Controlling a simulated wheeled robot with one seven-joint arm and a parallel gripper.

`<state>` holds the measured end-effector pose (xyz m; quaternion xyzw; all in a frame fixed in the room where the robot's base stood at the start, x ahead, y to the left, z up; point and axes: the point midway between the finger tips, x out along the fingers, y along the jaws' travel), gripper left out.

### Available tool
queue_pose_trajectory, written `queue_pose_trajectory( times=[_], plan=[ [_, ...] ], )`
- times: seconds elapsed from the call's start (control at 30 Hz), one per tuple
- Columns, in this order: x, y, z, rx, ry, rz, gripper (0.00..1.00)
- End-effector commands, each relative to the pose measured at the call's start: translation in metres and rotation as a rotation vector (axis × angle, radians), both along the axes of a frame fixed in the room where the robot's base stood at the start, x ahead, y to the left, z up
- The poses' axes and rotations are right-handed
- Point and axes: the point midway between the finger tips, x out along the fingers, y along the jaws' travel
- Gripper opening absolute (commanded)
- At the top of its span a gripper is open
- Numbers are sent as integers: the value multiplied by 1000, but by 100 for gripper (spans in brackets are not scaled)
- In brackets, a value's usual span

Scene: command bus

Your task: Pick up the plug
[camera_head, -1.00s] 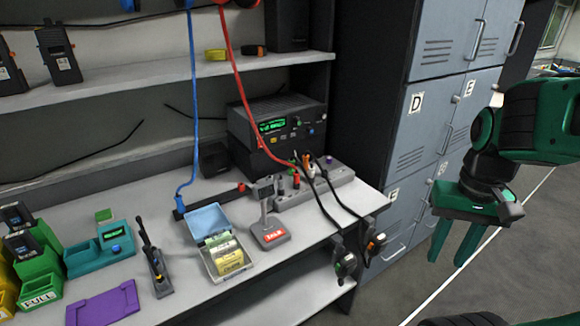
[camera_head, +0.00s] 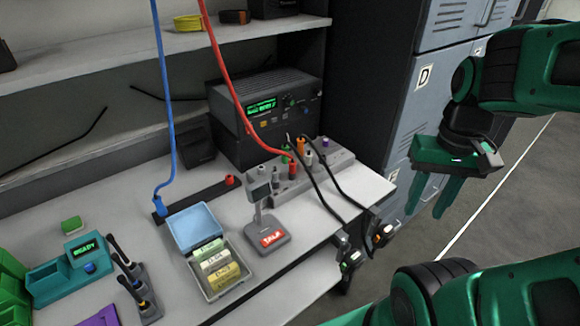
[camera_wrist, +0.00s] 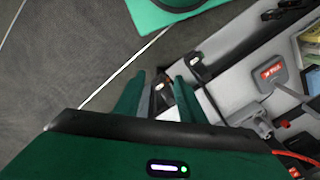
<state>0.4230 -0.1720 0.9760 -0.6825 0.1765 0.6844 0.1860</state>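My gripper (camera_head: 431,192) is open and empty, its green fingers pointing down, right of the bench and in front of the lockers. Several plug-like ends show. Two dark connectors on black cables sit at the bench's front right edge, one with a green and white end (camera_head: 350,258), one with orange (camera_head: 382,235). A blue cable ends in a plug (camera_head: 160,206) at a black bar; a red cable ends in a plug (camera_head: 292,168) on the grey socket block. Which plug is meant cannot be told. In the wrist view the gripper (camera_wrist: 158,92) has dark connectors (camera_wrist: 195,61) beyond its fingers.
The grey socket block (camera_head: 325,164) stands near the bench's right end. A small stand with a red label (camera_head: 272,238) and a blue-lidded box (camera_head: 193,228) are in front. The black radio unit (camera_head: 268,140) is behind. Lockers (camera_head: 425,110) stand right; the floor there is clear.

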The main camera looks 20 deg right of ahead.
Motion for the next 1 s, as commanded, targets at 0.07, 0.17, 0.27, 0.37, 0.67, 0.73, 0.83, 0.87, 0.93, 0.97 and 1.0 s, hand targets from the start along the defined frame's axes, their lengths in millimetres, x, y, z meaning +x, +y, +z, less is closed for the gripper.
queue_pose_trajectory(
  times=[0.07, 0.17, 0.27, 0.37, 0.67, 0.73, 0.83, 0.87, 0.93, 0.97, 1.0],
  plan=[
    [18, 1, 5, 6, -16, 85, 37],
    [59, 8, 12, 23, -50, 284, 37],
    [111, 22, 21, 48, -102, 563, 37],
    [165, 42, 27, 74, -169, 860, 37],
    [271, 106, 33, 130, -368, 1538, 37],
    [282, 115, 33, 134, -398, 1618, 37],
    [290, 123, 32, 140, -423, 1684, 37],
    [291, 125, 30, 141, -427, 1695, 37],
    [293, 130, 24, 143, -432, 1707, 37],
    [294, 132, 20, 144, -432, 1709, 37],
    [294, 135, 14, 145, -432, 1711, 37]
  ],
)
